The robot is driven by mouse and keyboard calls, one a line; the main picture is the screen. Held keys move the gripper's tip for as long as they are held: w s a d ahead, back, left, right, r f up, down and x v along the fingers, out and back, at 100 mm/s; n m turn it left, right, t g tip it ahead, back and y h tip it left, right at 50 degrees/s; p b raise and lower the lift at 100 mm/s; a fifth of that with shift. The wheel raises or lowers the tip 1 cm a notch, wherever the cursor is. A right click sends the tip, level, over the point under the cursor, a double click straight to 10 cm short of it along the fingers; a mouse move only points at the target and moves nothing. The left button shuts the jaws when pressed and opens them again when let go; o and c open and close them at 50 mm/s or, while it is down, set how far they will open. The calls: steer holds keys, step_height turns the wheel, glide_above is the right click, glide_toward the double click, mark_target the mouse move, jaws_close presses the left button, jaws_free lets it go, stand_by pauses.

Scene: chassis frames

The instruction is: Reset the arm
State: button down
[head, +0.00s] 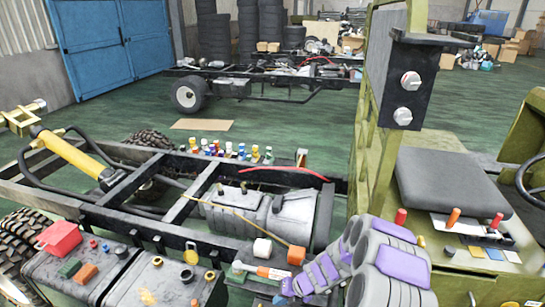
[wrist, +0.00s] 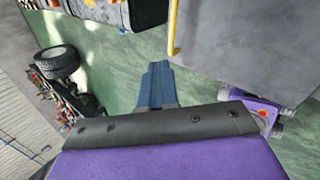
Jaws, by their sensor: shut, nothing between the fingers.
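My gripper (wrist: 157,72) shows in the wrist view as narrow blue fingers held together beyond the dark grey band and purple casing of my wrist. The fingers are shut and empty, over green floor. In the head view my purple and grey arm is folded low, right of the bottom middle. It is close beside the olive vehicle body (head: 372,165) and the right end of the black chassis frame (head: 130,225). I cannot tell from the head view whether my arm touches anything.
Grey tanks (head: 250,212) sit in the near chassis frame. Batteries (head: 165,280) and small coloured parts lie at the bottom left. A seat (head: 450,185) is at the right.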

steer(key=s+a+r+n+g+b, duration=0.1)
steer(key=s+a+r+n, duration=0.1)
steer(key=s+r+n, duration=0.65)
steer(key=s+a+r+n+g+b, duration=0.15)
steer(key=s+r+n, duration=0.35)
steer(key=r+n, duration=0.55)
steer(key=s+d+r+n+h, duration=0.2)
steer(key=s+d+n, duration=0.3)
steer(key=s, duration=0.3)
steer(key=s+d+r+n+h+b, duration=0.1)
steer(key=s+d+r+n+h, duration=0.1)
steer(key=s+d+n, duration=0.2)
steer(key=s+d+r+n+h+b, duration=0.1)
steer(key=s+d+r+n+h, duration=0.1)
steer(key=s+d+n, duration=0.3)
steer(key=s+r+n, duration=0.1)
steer(key=s+n, duration=0.2)
steer(key=s, duration=0.3)
steer(key=shift+s+d+g+h, duration=0.35)
steer(key=shift+h, duration=0.05)
